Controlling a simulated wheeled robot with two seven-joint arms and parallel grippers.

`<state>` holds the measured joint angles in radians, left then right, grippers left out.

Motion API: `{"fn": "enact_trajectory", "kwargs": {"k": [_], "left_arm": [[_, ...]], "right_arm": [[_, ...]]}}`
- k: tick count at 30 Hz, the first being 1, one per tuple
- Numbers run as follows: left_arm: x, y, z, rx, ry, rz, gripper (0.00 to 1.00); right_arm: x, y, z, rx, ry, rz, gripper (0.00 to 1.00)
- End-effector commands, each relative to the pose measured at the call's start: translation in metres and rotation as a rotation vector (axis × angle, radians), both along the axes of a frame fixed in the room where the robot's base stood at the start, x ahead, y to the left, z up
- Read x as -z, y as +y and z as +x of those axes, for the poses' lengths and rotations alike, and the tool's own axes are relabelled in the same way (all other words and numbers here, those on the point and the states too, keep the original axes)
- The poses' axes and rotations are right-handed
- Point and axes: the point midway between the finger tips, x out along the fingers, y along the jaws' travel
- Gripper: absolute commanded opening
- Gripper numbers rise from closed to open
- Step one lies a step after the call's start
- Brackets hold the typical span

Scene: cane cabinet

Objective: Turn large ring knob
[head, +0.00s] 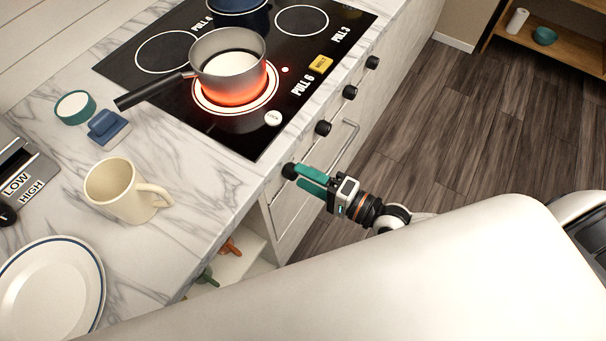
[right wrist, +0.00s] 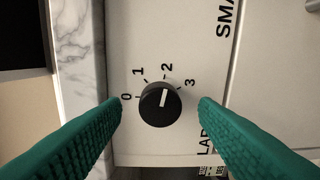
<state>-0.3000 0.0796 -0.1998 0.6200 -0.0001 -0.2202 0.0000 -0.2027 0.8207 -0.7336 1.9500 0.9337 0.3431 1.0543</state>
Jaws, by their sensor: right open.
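A round black knob (right wrist: 160,103) sits on the white cabinet front, with marks 0, 1, 2 and 3 around it. Its white pointer line is nearly upright, leaning slightly right toward the 2. Part of a label starting "LAR" shows below right of it. My right gripper (head: 305,178) is open, its green fingers on either side of the knob with gaps visible in the right wrist view. In the head view the knob (head: 289,170) is the nearest in the row, at the fingertips. A burner ring (head: 236,108) glows red under a grey pan. My left gripper is not in view.
More black knobs (head: 323,128) line the cabinet front toward the back, near a bar handle (head: 345,135). The grey pan (head: 215,85) has its handle pointing left. A cream mug (head: 120,190) and a plate (head: 50,285) stand on the marble counter. The wooden floor is clear.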

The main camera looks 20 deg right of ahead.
Motion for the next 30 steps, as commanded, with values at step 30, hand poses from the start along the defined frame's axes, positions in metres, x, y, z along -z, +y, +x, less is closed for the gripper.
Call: {"fn": "enact_trajectory", "kwargs": {"k": [30], "left_arm": [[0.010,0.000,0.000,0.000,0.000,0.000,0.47]], "right_arm": [[-0.004,-0.065,-0.082,-0.001,0.002,-0.001,0.55]]}}
